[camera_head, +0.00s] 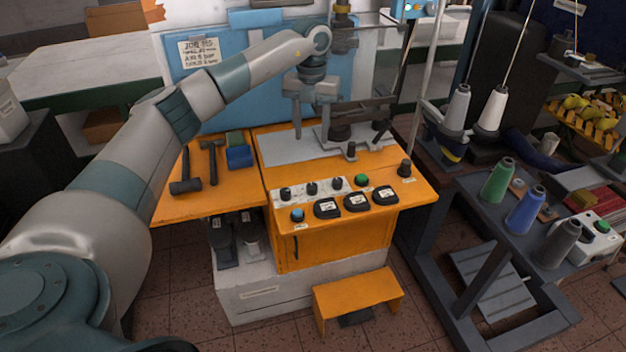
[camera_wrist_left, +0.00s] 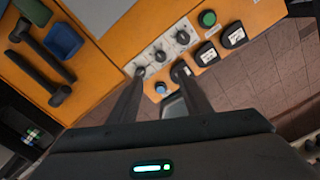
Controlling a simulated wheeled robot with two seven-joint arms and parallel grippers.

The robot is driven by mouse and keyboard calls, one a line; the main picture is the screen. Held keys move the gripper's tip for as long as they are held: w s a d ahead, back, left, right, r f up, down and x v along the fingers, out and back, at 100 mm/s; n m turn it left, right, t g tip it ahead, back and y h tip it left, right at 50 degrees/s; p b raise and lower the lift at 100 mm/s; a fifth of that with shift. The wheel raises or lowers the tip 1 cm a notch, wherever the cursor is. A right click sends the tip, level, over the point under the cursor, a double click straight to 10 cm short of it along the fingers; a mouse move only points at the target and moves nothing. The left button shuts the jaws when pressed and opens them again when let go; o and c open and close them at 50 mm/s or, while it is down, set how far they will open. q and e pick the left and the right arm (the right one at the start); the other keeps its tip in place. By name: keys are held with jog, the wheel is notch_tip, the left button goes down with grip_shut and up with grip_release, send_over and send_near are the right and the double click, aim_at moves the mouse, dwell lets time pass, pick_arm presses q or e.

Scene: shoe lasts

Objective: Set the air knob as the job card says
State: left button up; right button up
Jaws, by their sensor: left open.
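The job card (camera_head: 199,53) is on the blue panel at the back left; its small print is too blurred to read surely. Three dark knobs stand in a row on the orange machine's pale strip: left (camera_head: 285,193), middle (camera_head: 312,188) and right (camera_head: 337,183). They also show in the left wrist view: left (camera_wrist_left: 140,72), middle (camera_wrist_left: 160,56), right (camera_wrist_left: 182,37). I cannot tell which is the air knob, nor read their settings. My left gripper (camera_head: 312,124) is open and empty above the machine top, pointing down; its fingers also show in the left wrist view (camera_wrist_left: 158,80). My right gripper is not seen.
A green button (camera_head: 361,180), blue button (camera_head: 297,215) and three black-framed gauges (camera_head: 357,202) surround the knobs. Another black knob (camera_head: 404,168) stands at the right corner. Hammers (camera_head: 186,172) and a blue bin (camera_head: 239,156) lie left. A press post (camera_head: 341,120) rises behind.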

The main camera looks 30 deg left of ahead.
pick_arm(q)
jog(key=p, duration=0.3)
send_near(312, 185)
notch_tip(312, 185, down, 7)
jog(key=p, duration=0.2)
jog(key=shift+p, duration=0.3)
jog(key=shift+f, duration=0.6)
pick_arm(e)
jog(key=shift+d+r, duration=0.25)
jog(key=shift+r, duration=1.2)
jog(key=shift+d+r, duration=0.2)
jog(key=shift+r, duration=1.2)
pick_arm(q)
jog(key=c, duration=1)
jog(key=shift+c, duration=0.2)
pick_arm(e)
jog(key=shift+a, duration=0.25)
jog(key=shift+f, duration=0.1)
